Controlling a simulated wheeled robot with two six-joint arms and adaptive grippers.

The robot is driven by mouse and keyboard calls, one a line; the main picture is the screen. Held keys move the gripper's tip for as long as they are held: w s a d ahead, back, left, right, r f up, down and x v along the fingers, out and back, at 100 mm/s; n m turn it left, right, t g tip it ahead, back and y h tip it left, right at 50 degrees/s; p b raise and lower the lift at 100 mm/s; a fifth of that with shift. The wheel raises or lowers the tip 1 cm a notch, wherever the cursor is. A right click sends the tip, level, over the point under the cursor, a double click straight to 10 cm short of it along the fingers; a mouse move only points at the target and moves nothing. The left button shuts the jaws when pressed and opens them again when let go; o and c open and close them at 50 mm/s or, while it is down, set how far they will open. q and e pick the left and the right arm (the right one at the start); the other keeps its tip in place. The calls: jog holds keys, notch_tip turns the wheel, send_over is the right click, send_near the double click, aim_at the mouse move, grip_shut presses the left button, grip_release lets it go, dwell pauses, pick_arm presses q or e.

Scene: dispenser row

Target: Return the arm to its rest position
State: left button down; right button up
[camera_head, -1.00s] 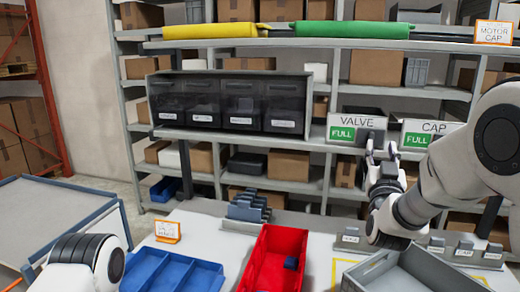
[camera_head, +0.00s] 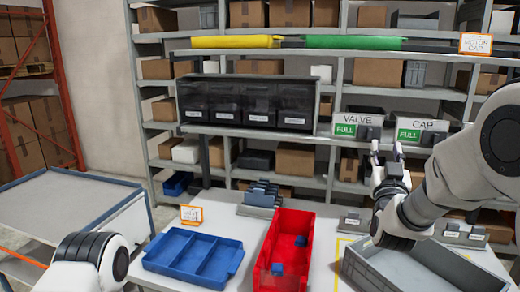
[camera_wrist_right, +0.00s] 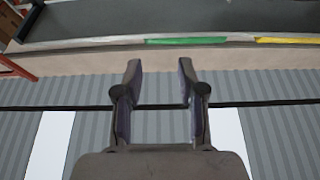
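My right arm reaches in from the right of the head view. Its gripper (camera_head: 386,156) points up and away, with its two fingers apart, in front of the shelf and just below the VALVE dispenser (camera_head: 357,126) and the CAP dispenser (camera_head: 416,130). Both dispensers carry green FULL signs. The right wrist view shows the same gripper (camera_wrist_right: 159,75) open, with nothing between its fingers. My left arm (camera_head: 88,262) shows only as a white joint at the lower left; its gripper is out of view.
A red bin (camera_head: 268,240) with blue pieces (camera_head: 277,269), a blue divided tray (camera_head: 236,262) and a grey tray (camera_head: 357,272) stand on the white table. The grey tray is below my right forearm. A grey-topped cart (camera_head: 60,205) stands at left.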

notch_tip(320, 180, down, 14)
jog(key=n+g+y, duration=0.1)
jog(key=g+y, duration=0.1)
jog(key=g, duration=0.1)
jog(key=s+a+f+g+y, duration=0.1)
jog(key=s+f+g, duration=0.25)
jog(key=f, duration=0.55)
jog(key=s+f+n+g+y, duration=0.1)
jog(key=s+f+g, duration=0.1)
jog(key=s+f, duration=0.45)
jog(key=s+a+f+g+y, duration=0.1)
jog(key=s+f+g, duration=0.2)
jog(key=f, duration=0.8)
jog(key=s+a+f+g+y, duration=0.1)
jog(key=s+f+g, duration=0.5)
jog(key=s, duration=0.8)
jog(key=s+a+f+g, duration=0.1)
jog(key=s+f+g, duration=0.3)
jog(key=s+f, duration=0.75)
pick_arm(q)
notch_tip(320, 180, down, 10)
jog(key=b, duration=1)
jog(key=shift+s, duration=0.15)
pick_arm(e)
jog(key=s+f, duration=0.5)
jog(key=f, duration=0.2)
jog(key=shift+n, duration=0.4)
jog(key=shift+f, duration=0.15)
